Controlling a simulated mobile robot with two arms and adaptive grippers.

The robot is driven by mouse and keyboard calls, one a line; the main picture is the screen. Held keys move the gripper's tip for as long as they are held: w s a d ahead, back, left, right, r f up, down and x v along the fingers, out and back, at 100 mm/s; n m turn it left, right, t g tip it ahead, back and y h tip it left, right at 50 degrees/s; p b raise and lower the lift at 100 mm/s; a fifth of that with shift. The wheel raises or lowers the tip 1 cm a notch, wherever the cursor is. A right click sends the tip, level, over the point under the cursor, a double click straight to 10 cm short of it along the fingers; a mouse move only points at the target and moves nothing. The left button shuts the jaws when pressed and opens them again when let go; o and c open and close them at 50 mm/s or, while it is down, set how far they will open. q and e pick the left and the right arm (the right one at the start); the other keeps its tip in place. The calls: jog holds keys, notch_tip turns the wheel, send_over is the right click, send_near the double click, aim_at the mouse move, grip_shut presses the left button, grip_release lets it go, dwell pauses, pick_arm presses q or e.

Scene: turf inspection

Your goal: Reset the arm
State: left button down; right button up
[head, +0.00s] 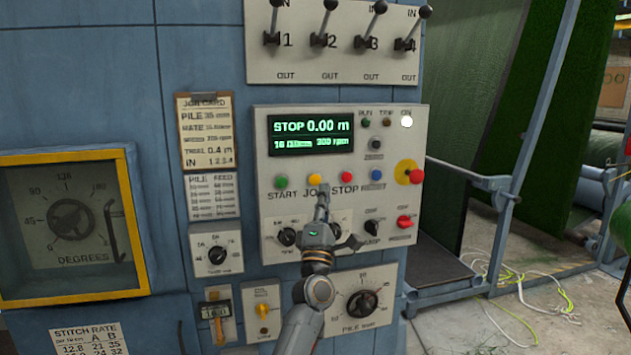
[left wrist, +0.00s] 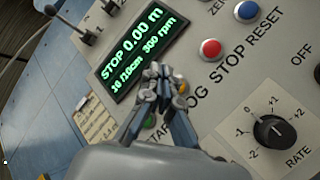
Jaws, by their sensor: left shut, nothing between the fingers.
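My left gripper (head: 322,198) is in front of the control panel (head: 262,235), with its fingers pointing up just below the yellow JOG button (head: 315,180). Its fingers are shut and empty. In the left wrist view the closed fingertips (left wrist: 158,74) overlap the panel between the display (left wrist: 130,52) and the buttons. The yellow button (left wrist: 183,87) is partly hidden behind them. I cannot tell whether the fingertips touch the panel. The display (head: 311,134) reads STOP 0.00 m and 300 rpm. My right gripper is not in view.
The red STOP button (head: 345,175), blue RESET button (head: 376,174) and green START button (head: 281,182) are close by. A red emergency knob (head: 416,175) and several dials stick out. A yellow-framed gauge window (head: 140,225) is at left. Cables (head: 530,275) lie on the floor at right.

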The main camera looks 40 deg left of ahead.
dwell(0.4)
